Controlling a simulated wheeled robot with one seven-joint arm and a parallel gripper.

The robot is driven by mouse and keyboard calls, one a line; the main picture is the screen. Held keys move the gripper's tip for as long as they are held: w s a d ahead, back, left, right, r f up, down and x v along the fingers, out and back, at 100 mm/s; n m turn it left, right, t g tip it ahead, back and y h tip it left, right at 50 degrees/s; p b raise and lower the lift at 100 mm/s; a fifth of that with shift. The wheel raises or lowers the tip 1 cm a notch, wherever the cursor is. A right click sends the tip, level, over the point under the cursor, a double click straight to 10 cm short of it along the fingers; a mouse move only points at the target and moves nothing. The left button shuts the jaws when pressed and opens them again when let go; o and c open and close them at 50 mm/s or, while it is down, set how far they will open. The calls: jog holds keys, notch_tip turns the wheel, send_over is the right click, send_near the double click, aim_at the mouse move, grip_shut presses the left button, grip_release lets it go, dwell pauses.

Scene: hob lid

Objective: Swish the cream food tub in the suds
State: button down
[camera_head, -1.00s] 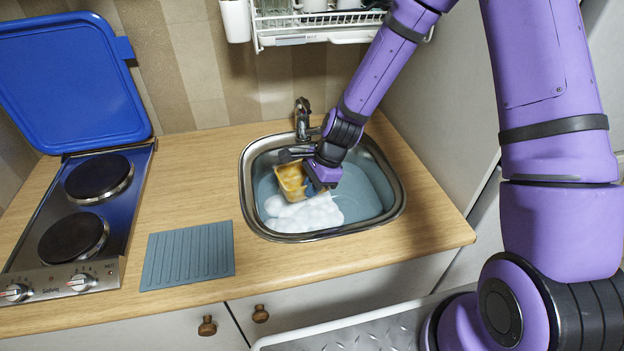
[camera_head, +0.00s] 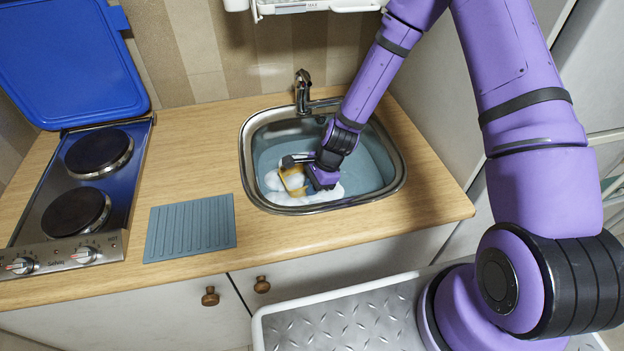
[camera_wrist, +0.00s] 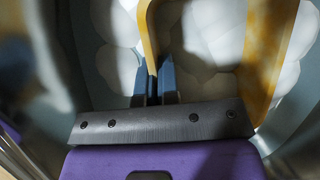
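The cream food tub (camera_head: 295,181), yellowish with stains, sits low in the sink (camera_head: 258,196), down among white suds (camera_head: 304,199) on the grey-blue water. In the wrist view, one wall of the tub (camera_wrist: 151,32) runs between the two fingers of my gripper (camera_wrist: 153,84), which are shut on it. Another tub wall (camera_wrist: 262,60) shows at the right, with white foam (camera_wrist: 210,40) between the walls. My gripper hides part of the tub in the head view, and the tub's bottom is out of sight.
A tap (camera_head: 303,92) stands at the sink's back edge. A grey ribbed mat (camera_head: 190,228) lies on the wooden counter (camera_head: 200,150) left of the sink. Further left is a two-plate hob (camera_head: 88,180) with its blue lid (camera_head: 70,60) raised. A rack (camera_head: 320,6) hangs above.

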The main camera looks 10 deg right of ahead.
jog(key=shift+f, duration=2.45)
jog(key=shift+d, duration=0.15)
jog(key=shift+d, duration=1.6)
dwell(0.4)
notch_tip(320, 180, up, 18)
dwell(1.3)
jog(key=shift+r, duration=0.1)
dwell(0.4)
